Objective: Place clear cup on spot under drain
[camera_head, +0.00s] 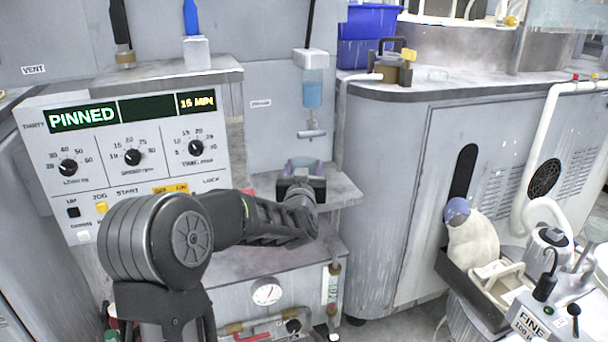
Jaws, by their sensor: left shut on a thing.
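My left gripper (302,176) is shut on the clear cup, of which only a small greyish-purple part (304,163) shows above the dark jaws. The cup's base and most of its wall are hidden by the gripper. The drain (312,134) is a grey outlet with a crossbar, below a clear tube of blue liquid (313,92). The gripper is just below the drain, in front of a small grey metal ledge (342,190). The spot under the drain is hidden, and I cannot tell whether the cup touches the ledge. My right gripper is not in view.
A control panel (118,150) reading PINNED and 15 MIN stands at the left. A pressure gauge (266,291) and red pipe (265,331) are below the ledge. A grey cabinet (410,180) stands close on the right. Blue bins (369,20) sit on its counter.

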